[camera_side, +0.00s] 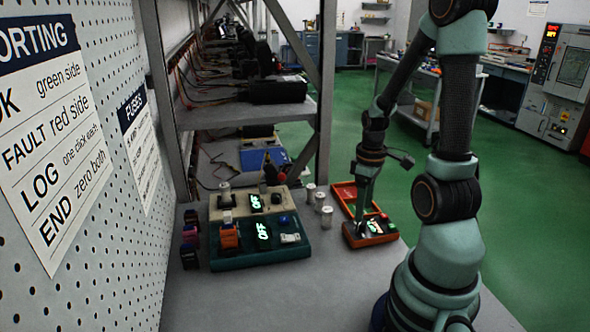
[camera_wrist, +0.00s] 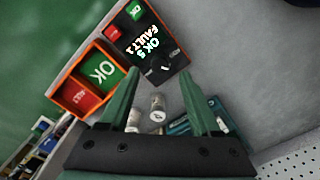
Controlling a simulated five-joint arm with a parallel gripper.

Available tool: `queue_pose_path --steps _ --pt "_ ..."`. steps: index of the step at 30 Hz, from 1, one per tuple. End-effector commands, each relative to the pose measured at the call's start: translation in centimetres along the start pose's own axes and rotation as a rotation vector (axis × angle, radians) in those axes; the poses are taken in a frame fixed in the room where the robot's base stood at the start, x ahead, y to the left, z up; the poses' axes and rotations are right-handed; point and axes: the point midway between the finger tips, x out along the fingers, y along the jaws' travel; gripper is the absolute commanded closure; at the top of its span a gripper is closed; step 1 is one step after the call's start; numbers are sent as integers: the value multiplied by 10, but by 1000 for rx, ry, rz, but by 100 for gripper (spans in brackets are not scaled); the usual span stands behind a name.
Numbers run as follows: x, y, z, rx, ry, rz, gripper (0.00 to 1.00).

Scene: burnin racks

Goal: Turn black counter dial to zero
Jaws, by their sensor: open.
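The black counter (camera_wrist: 150,45) shows in the wrist view with a lit display reading "OK 5" and "FAULT 2". Its small dark dial (camera_wrist: 165,68) sits near the lower edge, with a pale mark beside it; its exact setting is too small to tell. My gripper (camera_wrist: 159,76) is open and empty, its green fingertips on either side of the dial in the picture. I cannot tell whether they touch it. In the side view my gripper (camera_side: 360,226) hangs low over the left part of the orange-edged counter (camera_side: 378,235), hiding its dial.
An orange tray (camera_wrist: 56,98) has green OK and red FAULT compartments. Several metal cylinders (camera_side: 326,217) stand left of the counter in the side view. A teal test unit (camera_side: 262,258) and a beige unit (camera_side: 232,204) stand further left. The bench front is clear.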

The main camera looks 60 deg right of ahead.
Motion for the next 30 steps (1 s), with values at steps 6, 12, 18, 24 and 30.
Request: queue_pose_path --steps 6,12,18,24,30 --pt "28 -1 0 0 -3 -3 36" --pt "39 0 0 0 -1 -1 36" --pt "41 0 0 0 1 1 36" --pt "41 0 0 0 1 1 59" --pt "41 0 0 0 1 1 100"
